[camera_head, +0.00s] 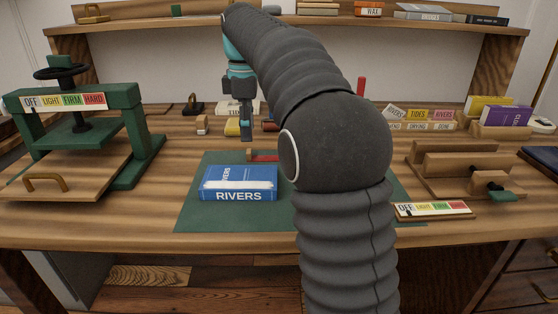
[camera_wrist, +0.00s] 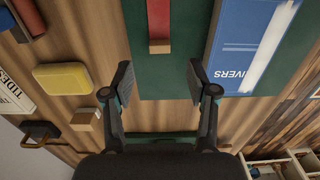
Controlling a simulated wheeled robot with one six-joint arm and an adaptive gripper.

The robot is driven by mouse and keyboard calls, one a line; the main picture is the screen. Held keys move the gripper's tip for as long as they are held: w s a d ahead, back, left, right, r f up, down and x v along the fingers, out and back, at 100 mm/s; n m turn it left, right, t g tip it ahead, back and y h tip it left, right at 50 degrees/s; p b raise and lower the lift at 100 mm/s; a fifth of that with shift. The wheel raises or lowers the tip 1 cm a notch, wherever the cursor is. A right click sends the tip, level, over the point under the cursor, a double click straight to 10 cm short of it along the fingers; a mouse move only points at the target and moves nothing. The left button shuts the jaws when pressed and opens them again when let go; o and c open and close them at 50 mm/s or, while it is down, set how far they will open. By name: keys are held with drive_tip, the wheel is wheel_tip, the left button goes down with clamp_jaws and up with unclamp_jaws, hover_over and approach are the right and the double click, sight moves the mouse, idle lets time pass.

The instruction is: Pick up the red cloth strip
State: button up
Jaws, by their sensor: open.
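The red strip (camera_head: 265,156) lies on the green mat just behind the blue RIVERS book (camera_head: 238,184), partly hidden by my arm. In the wrist view the red strip (camera_wrist: 159,18) runs down from the top edge and ends in a tan, wood-coloured end, and the blue book (camera_wrist: 245,45) lies to its right. My gripper (camera_head: 246,134) hangs pointing down behind the book, above the bench. In the wrist view my gripper (camera_wrist: 160,82) is open and empty, with its fingers apart and the strip's end lined up between them but beyond the tips.
The green mat (camera_head: 190,215) lies under the book. A yellow block (camera_wrist: 63,77) and a small wooden block (camera_wrist: 84,120) sit left of my gripper in the wrist view. A green press (camera_head: 128,125) stands at left; a wooden rack (camera_head: 450,170) stands at right.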

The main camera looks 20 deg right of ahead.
drive_tip(key=shift+d+f+b, duration=0.2)
drive_tip(key=shift+f+b, duration=0.4)
drive_tip(key=shift+f, duration=2.3)
drive_tip(key=c, duration=1)
